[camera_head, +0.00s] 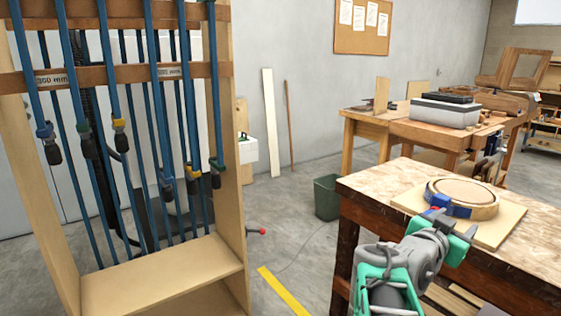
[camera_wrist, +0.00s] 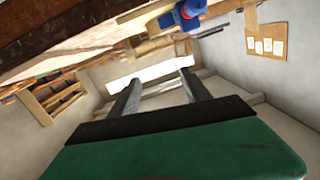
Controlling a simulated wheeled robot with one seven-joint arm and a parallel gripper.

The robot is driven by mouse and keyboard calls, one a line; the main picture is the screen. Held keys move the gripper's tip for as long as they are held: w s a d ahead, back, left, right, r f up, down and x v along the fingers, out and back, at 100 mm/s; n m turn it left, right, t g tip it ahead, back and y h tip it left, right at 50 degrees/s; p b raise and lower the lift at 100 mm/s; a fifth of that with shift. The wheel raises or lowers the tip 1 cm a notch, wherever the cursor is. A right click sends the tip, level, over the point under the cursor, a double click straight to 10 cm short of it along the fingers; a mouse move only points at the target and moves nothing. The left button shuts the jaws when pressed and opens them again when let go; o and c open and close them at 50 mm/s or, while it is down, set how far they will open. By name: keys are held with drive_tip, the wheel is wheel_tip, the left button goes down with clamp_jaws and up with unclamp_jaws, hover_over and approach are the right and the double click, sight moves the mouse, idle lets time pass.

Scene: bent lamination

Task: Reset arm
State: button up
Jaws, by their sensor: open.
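My gripper (camera_head: 453,222) is at the front edge of the near workbench (camera_head: 380,185), at the lower right of the head view. In the wrist view its two grey fingers (camera_wrist: 158,88) stand apart with nothing between them. A round wooden ring (camera_head: 480,211) lies on a pale board (camera_head: 510,222) on the bench, just beyond the gripper. A blue clamp part (camera_head: 455,209) with a red piece sits at the ring's near side; the gripper overlaps it in the picture, and contact cannot be told. A blue part (camera_wrist: 183,16) also shows at the top of the wrist view.
A wooden rack (camera_head: 232,180) with several blue bar clamps (camera_head: 155,110) stands at the left. A green bin (camera_head: 327,198) stands on the floor behind the near bench. A second bench (camera_head: 395,130) holds a grey box (camera_head: 445,112). Floor between rack and bench is mostly clear.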

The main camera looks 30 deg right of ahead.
drive_tip(key=w+a+n+t+y+p, duration=0.2)
drive_tip(key=w+a+n+y+p, duration=0.4)
drive_tip(key=a, duration=0.6)
drive_tip(key=w+a+n+t+y+p, duration=0.1)
drive_tip(key=w+a+n+y+p, duration=0.2)
drive_tip(key=w+a+y+p, duration=0.7)
drive_tip(key=s+a+n+g+p, duration=0.1)
drive_tip(key=s+a+n+p, duration=0.2)
drive_tip(key=a, duration=0.8)
drive_tip(key=s+a+n+g+p, duration=0.2)
drive_tip(key=s+a, duration=0.6)
drive_tip(key=a, duration=0.4)
drive_tip(key=n+p, duration=0.1)
drive_tip(key=n, duration=0.1)
drive_tip(key=shift+s+r+n+g+y+p, duration=0.25)
drive_tip(key=shift+n+g+y+p, duration=0.05)
drive_tip(key=shift+n+p, duration=0.1)
